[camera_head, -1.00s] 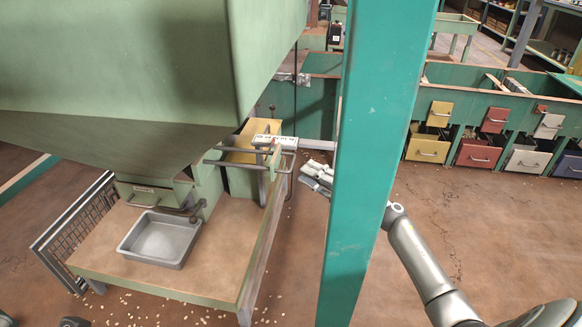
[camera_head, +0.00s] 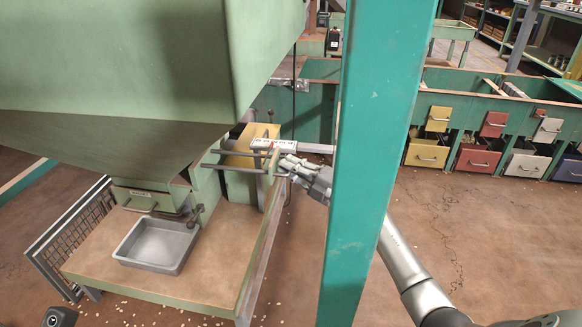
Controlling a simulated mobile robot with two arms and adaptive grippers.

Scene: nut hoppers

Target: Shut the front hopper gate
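The big green hopper (camera_head: 120,70) hangs at the left, tapering to a chute over a grey metal tray (camera_head: 157,246). Behind the chute, at the right of the stand, the gate assembly shows a yellow plate (camera_head: 243,146) and dark horizontal rods (camera_head: 232,168) that run right to an upright end piece. My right gripper (camera_head: 285,168) reaches in from the right behind the teal post, with its fingertips at the outer end of these rods. Whether the fingers touch or close around the end piece is too small to tell. My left gripper is not clearly visible.
A thick teal post (camera_head: 362,170) stands in front of my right forearm and hides part of it. The stand's wooden top (camera_head: 105,265) has a green edge. A wire mesh panel (camera_head: 75,235) is at left. Several coloured bins (camera_head: 427,152) line the back right. Pale nuts lie on the floor.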

